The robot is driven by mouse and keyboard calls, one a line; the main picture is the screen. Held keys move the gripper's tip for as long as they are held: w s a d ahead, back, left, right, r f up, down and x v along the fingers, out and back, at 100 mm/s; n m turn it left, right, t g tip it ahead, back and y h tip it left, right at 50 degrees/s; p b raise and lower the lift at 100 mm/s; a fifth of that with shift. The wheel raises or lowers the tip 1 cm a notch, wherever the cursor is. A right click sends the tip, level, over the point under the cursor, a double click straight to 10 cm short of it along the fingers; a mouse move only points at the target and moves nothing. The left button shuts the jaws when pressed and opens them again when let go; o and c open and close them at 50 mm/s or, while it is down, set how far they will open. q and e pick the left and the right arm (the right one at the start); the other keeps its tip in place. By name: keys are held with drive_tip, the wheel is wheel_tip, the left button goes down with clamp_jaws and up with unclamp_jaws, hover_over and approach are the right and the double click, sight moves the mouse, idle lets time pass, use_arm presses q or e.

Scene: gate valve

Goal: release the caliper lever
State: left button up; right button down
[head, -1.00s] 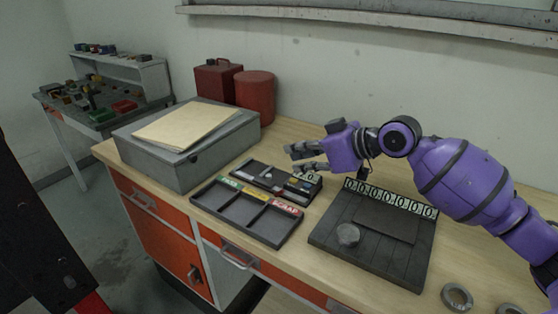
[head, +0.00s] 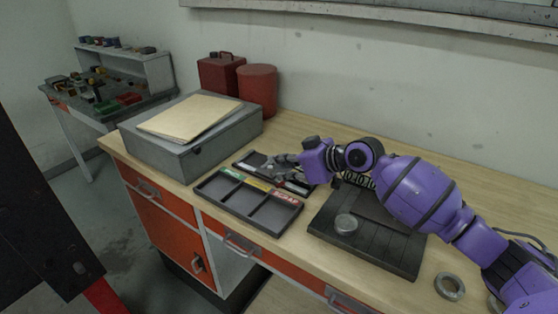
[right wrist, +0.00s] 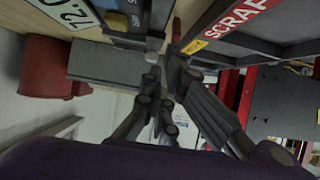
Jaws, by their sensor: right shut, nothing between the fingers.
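My right gripper (head: 274,164) is shut and empty. It is low over the dark rear tray (head: 242,166), behind the sorting tray. In the right wrist view its fingers (right wrist: 163,78) point up the picture, with a small light grey piece (right wrist: 155,40) just beyond the tips; I cannot tell if they touch. A blue block (right wrist: 117,21) and a white number plate (right wrist: 70,10) are beside that piece. I cannot clearly make out the caliper lever; the hand covers much of the rear tray in the head view. My left gripper is not in view.
The sorting tray (head: 273,217) has green, yellow and red SCRAP labels. A dark slatted board (head: 385,255) carries a metal disc (head: 346,224). A metal ring (head: 450,286) lies at right. A grey box (head: 160,149) with a folder and red cans (head: 257,90) stand behind.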

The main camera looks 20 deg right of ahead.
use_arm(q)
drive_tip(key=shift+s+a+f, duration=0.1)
